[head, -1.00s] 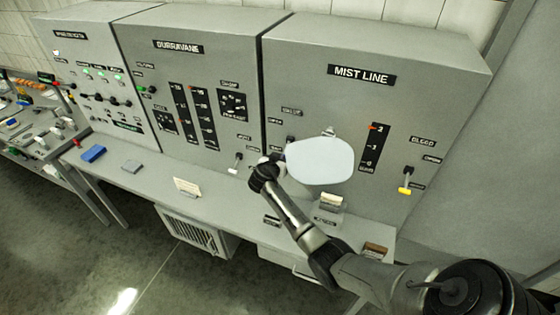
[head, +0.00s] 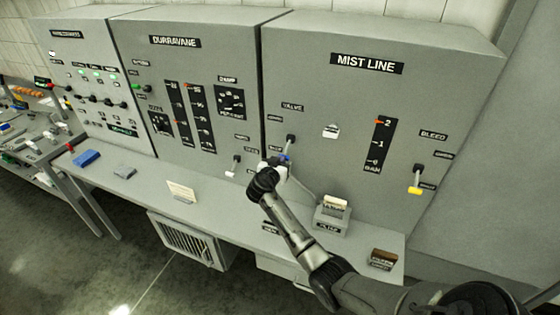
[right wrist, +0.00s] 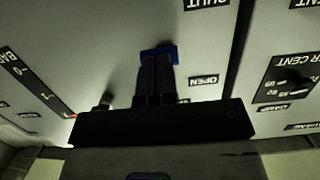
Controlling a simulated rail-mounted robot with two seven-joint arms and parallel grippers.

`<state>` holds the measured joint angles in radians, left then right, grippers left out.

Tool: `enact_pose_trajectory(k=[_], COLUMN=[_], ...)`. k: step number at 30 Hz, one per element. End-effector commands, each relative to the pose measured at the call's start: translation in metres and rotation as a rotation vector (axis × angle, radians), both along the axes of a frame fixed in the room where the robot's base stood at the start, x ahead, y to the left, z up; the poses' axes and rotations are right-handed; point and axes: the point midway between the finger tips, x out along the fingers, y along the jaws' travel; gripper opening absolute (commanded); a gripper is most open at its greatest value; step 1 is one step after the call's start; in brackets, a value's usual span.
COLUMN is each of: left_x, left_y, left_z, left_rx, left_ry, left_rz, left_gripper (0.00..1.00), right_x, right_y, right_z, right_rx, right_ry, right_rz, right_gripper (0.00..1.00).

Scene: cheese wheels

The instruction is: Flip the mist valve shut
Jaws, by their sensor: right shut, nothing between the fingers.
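The mist valve (head: 290,141) is a small lever with a blue handle, under the VALVE label on the MIST LINE panel. In the head view its handle hangs downward from a dark pivot, partly hidden by my right gripper (head: 284,161). In the right wrist view the blue handle (right wrist: 158,52) lies at the tips of my right gripper's dark fingers (right wrist: 155,66). The fingers are together with nothing between them. I cannot tell whether they touch the handle. The SHUT label (right wrist: 208,3) and the OPEN label (right wrist: 203,80) are beside the lever. My left gripper is not in view.
The BLEED lever (head: 415,188) with a yellow handle is on the panel's right side. A gauge (head: 379,145) and small white knob (head: 331,131) are between. A card box (head: 331,222) stands on the shelf below. The DURRAVANE panel (head: 190,85) adjoins on the left.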

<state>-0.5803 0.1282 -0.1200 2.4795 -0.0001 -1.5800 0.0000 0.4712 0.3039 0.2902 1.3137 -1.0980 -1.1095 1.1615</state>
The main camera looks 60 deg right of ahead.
Motion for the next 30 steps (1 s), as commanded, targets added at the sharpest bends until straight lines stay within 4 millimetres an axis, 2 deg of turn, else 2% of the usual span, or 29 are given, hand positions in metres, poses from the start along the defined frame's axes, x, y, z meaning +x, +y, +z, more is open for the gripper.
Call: enact_pose_trajectory(k=[5,8,14,21,30], left_x=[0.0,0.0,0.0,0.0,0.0], left_y=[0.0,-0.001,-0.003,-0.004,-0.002], left_z=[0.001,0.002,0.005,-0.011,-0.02], left_rx=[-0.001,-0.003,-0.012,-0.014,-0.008], left_ry=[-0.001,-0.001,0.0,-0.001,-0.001], left_rz=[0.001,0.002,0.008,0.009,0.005], left_gripper=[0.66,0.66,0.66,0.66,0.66], right_x=[0.0,0.0,-0.003,-0.012,-0.019], right_y=[0.001,0.009,0.044,0.09,0.128], right_z=[0.0,0.001,0.008,0.014,0.024], right_rx=[0.001,0.001,0.002,0.003,0.001], right_ry=[0.0,0.001,-0.002,-0.004,-0.001], right_rz=[0.001,0.003,0.01,0.009,0.007], right_gripper=[0.0,0.0,0.0,0.0,0.0])
